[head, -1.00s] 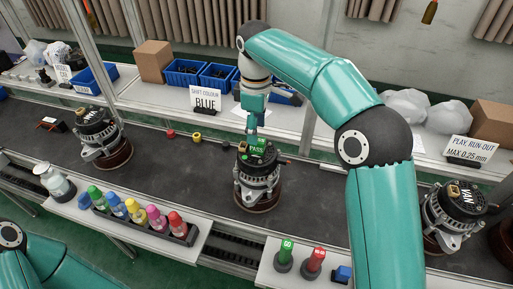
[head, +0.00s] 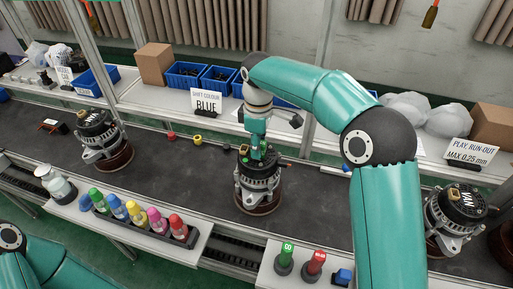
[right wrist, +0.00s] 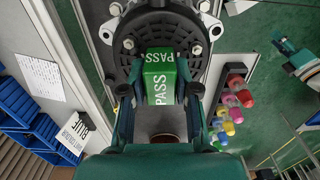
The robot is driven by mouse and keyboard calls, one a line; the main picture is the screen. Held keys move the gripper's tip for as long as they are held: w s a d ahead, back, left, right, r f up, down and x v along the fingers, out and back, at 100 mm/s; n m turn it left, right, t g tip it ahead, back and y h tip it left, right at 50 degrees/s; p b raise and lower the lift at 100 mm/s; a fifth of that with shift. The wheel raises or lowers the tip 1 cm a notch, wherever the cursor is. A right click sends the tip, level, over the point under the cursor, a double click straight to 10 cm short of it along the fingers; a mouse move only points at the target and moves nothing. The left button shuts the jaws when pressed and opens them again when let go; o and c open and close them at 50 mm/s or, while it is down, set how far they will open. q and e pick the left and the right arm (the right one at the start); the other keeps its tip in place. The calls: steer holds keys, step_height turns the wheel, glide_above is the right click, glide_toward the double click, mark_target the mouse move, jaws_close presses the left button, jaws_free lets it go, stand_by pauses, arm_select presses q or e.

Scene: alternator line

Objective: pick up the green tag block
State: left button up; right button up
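The green tag block (right wrist: 160,80), marked PASS, sits on top of the middle alternator (head: 258,180) on the conveyor. My right gripper (right wrist: 160,92) points down at it, with one finger on each side of the block in the right wrist view. The fingers look open, with a narrow gap at the block's left side; contact on the right side is hard to judge. In the head view my right gripper (head: 257,148) covers most of the block. My left arm shows at the lower left, but its gripper is out of view.
Other alternators stand at left (head: 102,140) and right (head: 455,215) on the belt (head: 185,170). A rack of coloured bottles (head: 145,222) and green and red stamps (head: 286,258) stand in front. Blue bins (head: 185,75) and a BLUE sign (head: 206,102) are behind.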

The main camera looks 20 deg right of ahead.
jaws_close()
